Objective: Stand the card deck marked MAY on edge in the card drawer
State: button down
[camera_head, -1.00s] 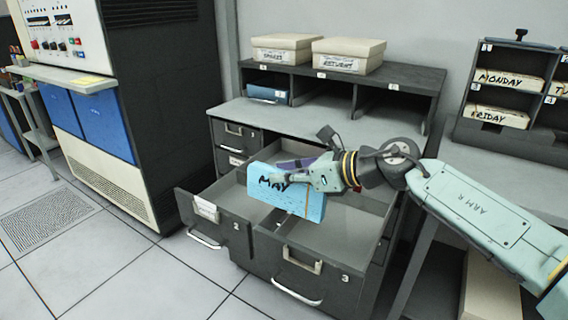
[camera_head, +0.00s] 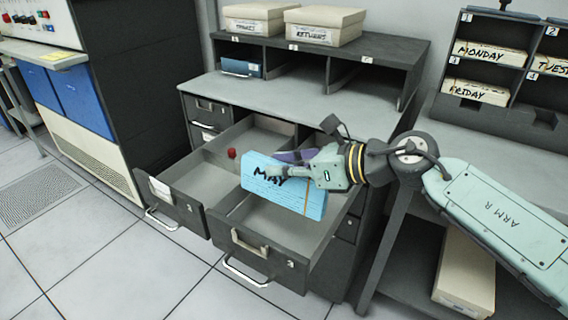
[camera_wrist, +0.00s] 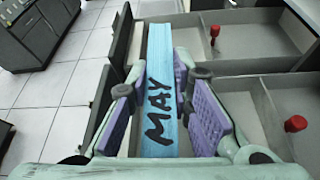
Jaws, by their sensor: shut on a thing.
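The blue card deck marked MAY (camera_head: 282,188) is in my gripper (camera_head: 296,174), tilted, above the open drawers in the head view. In the wrist view the deck (camera_wrist: 159,95) stands between the two purple-padded fingers of my gripper (camera_wrist: 160,100), with its lettered edge facing the camera. My gripper is shut on it. The open card drawer (camera_head: 282,234) lies below, its grey compartments partly hidden by the deck and gripper. I cannot tell whether the deck's lower edge is inside the drawer or above it.
A second open drawer (camera_head: 180,206) is on the left. A red knob (camera_head: 231,153) shows inside the drawers; two red knobs, one of them here (camera_wrist: 295,124), show in the wrist view. Cream boxes (camera_head: 323,24) sit on the shelf unit. A MONDAY deck (camera_head: 489,55) is in the right rack.

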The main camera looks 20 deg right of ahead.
aim_at(284, 187)
jog(key=shift+f, duration=0.1)
dwell(0.3)
jog(key=shift+f+b, duration=2.4)
jog(key=shift+b, duration=0.25)
jog(key=shift+f, duration=0.1)
jog(key=shift+f+b, duration=1.95)
jog(key=shift+b, duration=0.4)
jog(key=c, duration=1.4)
grip_release()
jog(key=shift+o, duration=0.2)
notch_tip(284, 187, up, 10)
